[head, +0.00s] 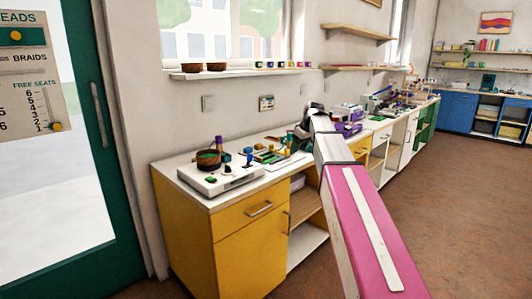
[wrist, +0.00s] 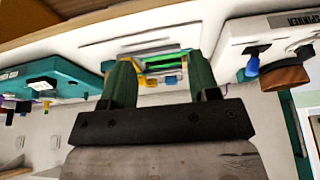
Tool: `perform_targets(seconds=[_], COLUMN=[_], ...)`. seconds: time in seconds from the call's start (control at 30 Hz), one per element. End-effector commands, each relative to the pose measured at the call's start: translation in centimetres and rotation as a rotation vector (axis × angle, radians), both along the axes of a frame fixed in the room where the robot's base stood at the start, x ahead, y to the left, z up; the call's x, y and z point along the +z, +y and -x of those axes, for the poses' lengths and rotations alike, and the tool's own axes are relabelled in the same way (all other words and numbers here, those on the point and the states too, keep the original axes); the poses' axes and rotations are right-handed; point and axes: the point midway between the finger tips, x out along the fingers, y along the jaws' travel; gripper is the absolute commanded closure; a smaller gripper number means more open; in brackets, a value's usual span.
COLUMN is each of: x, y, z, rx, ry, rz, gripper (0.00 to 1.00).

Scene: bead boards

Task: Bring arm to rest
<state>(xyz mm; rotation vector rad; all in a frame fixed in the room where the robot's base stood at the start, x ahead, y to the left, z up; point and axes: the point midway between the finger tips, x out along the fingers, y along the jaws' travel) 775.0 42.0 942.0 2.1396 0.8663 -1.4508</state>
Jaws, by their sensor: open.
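My arm reaches out over the white-topped counter (head: 190,160), its pink and white link crossing the head view from the lower right. My gripper (wrist: 160,78) shows in the wrist view with two green fingers spread apart and nothing between them. In the head view its end is small and partly hidden by my arm, so its gap cannot be made out there. Beyond the fingers in the wrist view lies a white board with a yellow and green frame (wrist: 162,62). It appears apart from the fingers, though the exact distance is unclear.
A white device marked SPINNER (wrist: 240,32) with a brown bowl (wrist: 284,78) is on one side, a teal device (wrist: 62,78) on the other. The head view shows the white device (head: 222,179) and bowl (head: 208,159) on the counter. The brown floor (head: 440,190) is clear at right.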

Motion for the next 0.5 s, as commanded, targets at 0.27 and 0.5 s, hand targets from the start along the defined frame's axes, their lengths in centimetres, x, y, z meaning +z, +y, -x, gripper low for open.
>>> perform_targets(seconds=[0.27, 0.5], x=[-3.8, -9.0], y=[-0.3, -0.8], z=[1.7, 4.2], rx=[-0.058, -0.144], ry=[0.035, 0.084], rz=[0.005, 0.014], gripper=[0.45, 0.45])
